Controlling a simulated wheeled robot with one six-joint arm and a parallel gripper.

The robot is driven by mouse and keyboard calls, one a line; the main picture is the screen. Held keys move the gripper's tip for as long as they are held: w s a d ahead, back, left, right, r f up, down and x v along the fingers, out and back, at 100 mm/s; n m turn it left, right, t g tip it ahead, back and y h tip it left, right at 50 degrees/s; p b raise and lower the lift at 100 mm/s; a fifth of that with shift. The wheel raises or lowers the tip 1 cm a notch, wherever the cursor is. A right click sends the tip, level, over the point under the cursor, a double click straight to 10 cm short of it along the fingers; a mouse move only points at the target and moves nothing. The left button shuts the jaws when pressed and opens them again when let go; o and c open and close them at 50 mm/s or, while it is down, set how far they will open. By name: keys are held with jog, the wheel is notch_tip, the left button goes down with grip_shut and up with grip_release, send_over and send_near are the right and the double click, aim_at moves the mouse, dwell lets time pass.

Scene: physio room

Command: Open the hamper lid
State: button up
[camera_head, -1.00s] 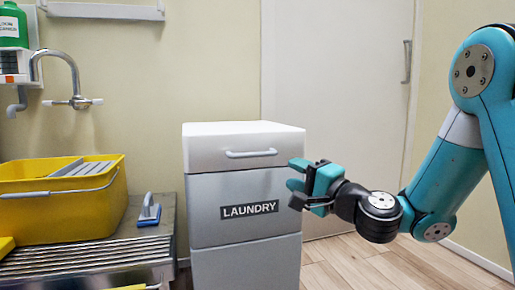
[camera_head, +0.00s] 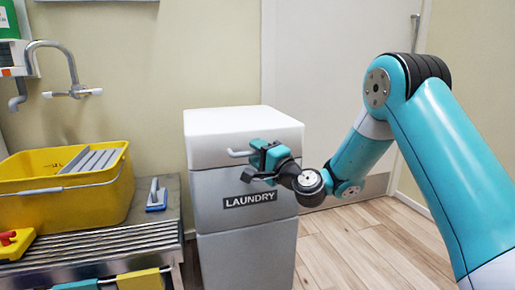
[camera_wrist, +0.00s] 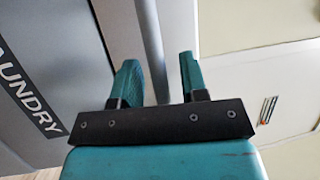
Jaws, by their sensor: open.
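The hamper (camera_head: 245,240) is a grey cabinet with a LAUNDRY label (camera_head: 249,199). Its white lid (camera_head: 240,122) is shut and lies flat on the body. A light bar handle (camera_head: 237,153) is on the lid's front; my gripper hides its right part. My gripper (camera_head: 254,162) is open at the lid's front, in front of the handle. In the wrist view, the handle (camera_wrist: 152,40) runs lengthwise through the gap between the two teal fingers (camera_wrist: 160,75), apart from both. The lid's edge (camera_wrist: 118,22) and the label (camera_wrist: 33,92) show to the left.
A steel counter (camera_head: 100,240) at the left holds a yellow bucket (camera_head: 60,215) and a blue-based brush (camera_head: 155,200). A tap (camera_head: 75,75) is on the wall above. A white door (camera_head: 330,70) stands behind. Wood floor (camera_head: 370,245) is clear at the right.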

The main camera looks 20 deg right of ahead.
grip_shut()
jog(key=shift+r, duration=0.1)
